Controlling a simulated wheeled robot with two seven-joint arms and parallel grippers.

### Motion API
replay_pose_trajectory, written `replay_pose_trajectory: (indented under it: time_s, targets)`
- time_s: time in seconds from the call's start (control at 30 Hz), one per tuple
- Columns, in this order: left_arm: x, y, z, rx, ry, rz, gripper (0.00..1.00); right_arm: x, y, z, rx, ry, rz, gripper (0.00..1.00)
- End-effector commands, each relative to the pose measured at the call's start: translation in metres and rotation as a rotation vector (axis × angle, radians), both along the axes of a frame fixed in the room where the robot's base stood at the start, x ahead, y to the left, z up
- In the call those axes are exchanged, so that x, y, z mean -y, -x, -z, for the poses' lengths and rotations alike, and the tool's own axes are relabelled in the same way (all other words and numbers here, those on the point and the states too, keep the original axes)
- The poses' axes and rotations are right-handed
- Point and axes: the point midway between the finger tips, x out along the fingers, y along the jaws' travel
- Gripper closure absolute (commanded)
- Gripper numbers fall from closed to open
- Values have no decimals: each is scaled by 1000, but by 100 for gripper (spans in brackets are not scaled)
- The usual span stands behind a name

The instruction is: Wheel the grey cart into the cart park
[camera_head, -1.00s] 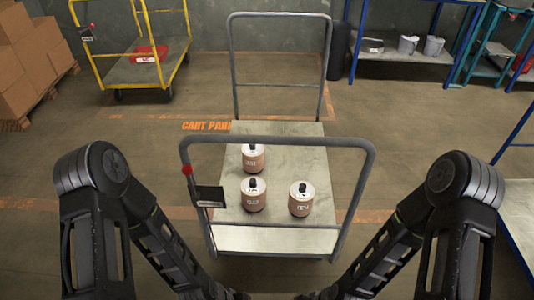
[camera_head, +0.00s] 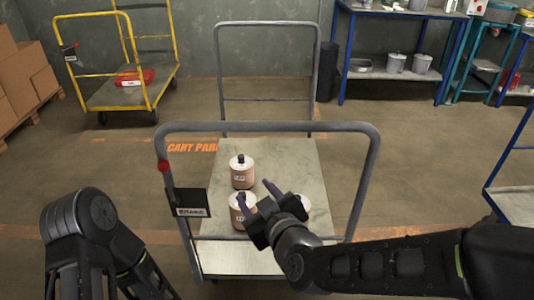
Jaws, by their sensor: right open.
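The grey cart (camera_head: 310,160) stands in front of me, its near push handle (camera_head: 265,127) facing me. A dark brake box (camera_head: 191,202) labelled BRAKE and a red knob (camera_head: 164,166) are on the handle's left post. Three copper-coloured canisters with white tops, one of them here (camera_head: 242,172), stand on the deck; my right gripper partly covers two. Orange CART PARK lettering (camera_head: 192,148) is on the floor left of the cart, partly hidden by it. My right gripper (camera_head: 255,193) is open, pointing up-left within the handle's outline, apart from the brake box. My left gripper is out of view.
A yellow cart (camera_head: 120,93) with a red item (camera_head: 135,78) stands at the back left. Cardboard boxes (camera_head: 25,85) are at the far left. A blue shelf (camera_head: 400,75) and teal rack (camera_head: 485,65) stand at the back right. Floor is clear left and right of the cart.

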Motion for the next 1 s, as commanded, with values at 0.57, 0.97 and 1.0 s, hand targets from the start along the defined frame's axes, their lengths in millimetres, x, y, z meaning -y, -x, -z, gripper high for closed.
replay_pose_trajectory:
  time_s: [0.57, 0.97, 1.0]
  targets:
    - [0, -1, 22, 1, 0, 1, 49, 96, -1, -99, 475, 1120, 182, 49]
    - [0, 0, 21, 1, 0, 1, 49, 96, -2, -99, 481, 1159, 171, 49]
    - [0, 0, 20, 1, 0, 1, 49, 96, -2, -99, 480, 1160, 171, 49]
